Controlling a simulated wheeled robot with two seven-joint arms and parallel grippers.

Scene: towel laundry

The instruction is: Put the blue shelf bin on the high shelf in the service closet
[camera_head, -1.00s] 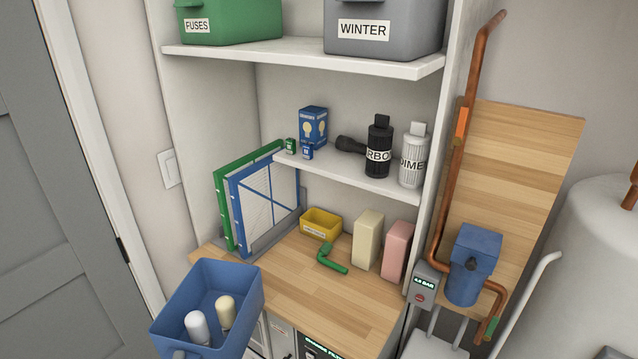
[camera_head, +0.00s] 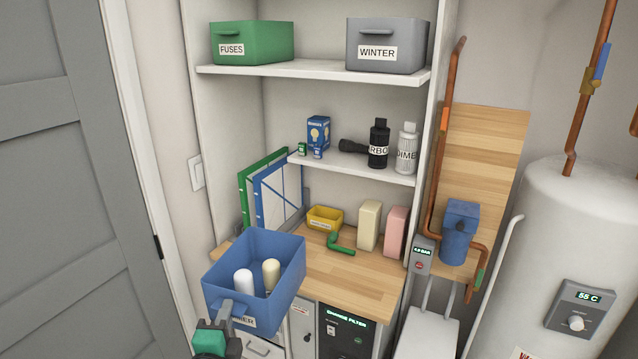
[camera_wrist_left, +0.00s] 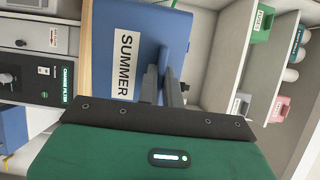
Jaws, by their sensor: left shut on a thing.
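The blue shelf bin (camera_head: 262,312) is held in the air in front of the closet, at the lower left. Two cylinders, one white (camera_head: 244,283) and one cream (camera_head: 271,276), stand in it. My left gripper (camera_head: 227,310) is shut on its near wall at the handle. The left wrist view shows the fingers (camera_wrist_left: 163,80) against the bin (camera_wrist_left: 150,25), next to a SUMMER label. The high shelf (camera_head: 318,71) carries a green FUSES bin (camera_head: 262,43) and a grey WINTER bin (camera_head: 380,62), with a bare gap between them. My right gripper is not in view.
A lower shelf (camera_head: 350,168) holds bottles, a flashlight and small boxes. Filters (camera_head: 277,196), a yellow bin (camera_head: 325,217) and a green pipe piece (camera_head: 341,244) sit on the wooden counter (camera_head: 350,282). Copper pipes and a water heater (camera_head: 560,230) stand right; a door is left.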

